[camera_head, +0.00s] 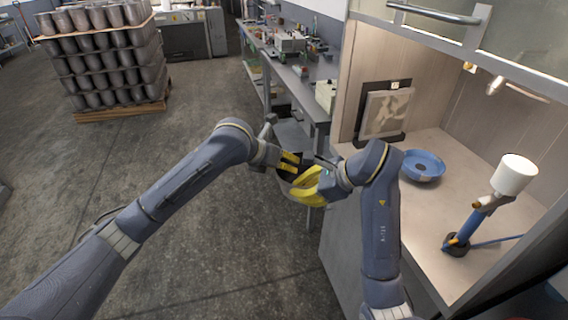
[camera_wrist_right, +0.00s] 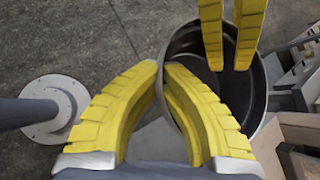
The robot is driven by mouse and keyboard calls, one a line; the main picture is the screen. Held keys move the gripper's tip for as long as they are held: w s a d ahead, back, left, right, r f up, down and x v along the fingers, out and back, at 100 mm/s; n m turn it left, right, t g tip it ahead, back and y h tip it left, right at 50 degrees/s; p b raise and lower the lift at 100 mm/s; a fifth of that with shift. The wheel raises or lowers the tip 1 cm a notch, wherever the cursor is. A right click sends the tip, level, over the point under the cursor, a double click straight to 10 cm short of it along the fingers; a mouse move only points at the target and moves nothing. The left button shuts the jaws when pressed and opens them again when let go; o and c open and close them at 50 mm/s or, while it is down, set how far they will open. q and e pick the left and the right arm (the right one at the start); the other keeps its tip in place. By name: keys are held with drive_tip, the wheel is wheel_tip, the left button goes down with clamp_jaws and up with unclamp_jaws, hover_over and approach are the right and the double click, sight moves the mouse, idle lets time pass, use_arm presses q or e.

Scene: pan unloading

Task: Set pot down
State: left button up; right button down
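A round metal pot (camera_head: 285,187) with a dark inside hangs above the floor, between my two arms and beside the cabinet. In the right wrist view the pot (camera_wrist_right: 262,100) sits behind the yellow fingers. My right gripper (camera_head: 300,190) has its fingertips closed together at the pot's rim, one finger outside and one inside; it fills the right wrist view (camera_wrist_right: 160,70). My left gripper (camera_head: 298,164) is at the pot's far side. Its two fingers (camera_wrist_right: 228,68) reach over the pot with a narrow gap; what lies between them is unclear.
The cabinet worktop (camera_head: 425,215) at right holds a blue round dish (camera_head: 424,165), a framed panel (camera_head: 385,115) and a blue stand with a white cylinder (camera_head: 514,174). A long grey bench (camera_head: 305,90) runs behind. Stacked metal pots (camera_head: 105,60) stand at back left. The left floor is clear.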

use_arm(q)
drive_tip(key=c, duration=0.6)
clamp_jaws()
use_arm(e)
drive_tip(key=c, duration=1.5)
unclamp_jaws()
drive_tip(key=shift+d+r, duration=0.1)
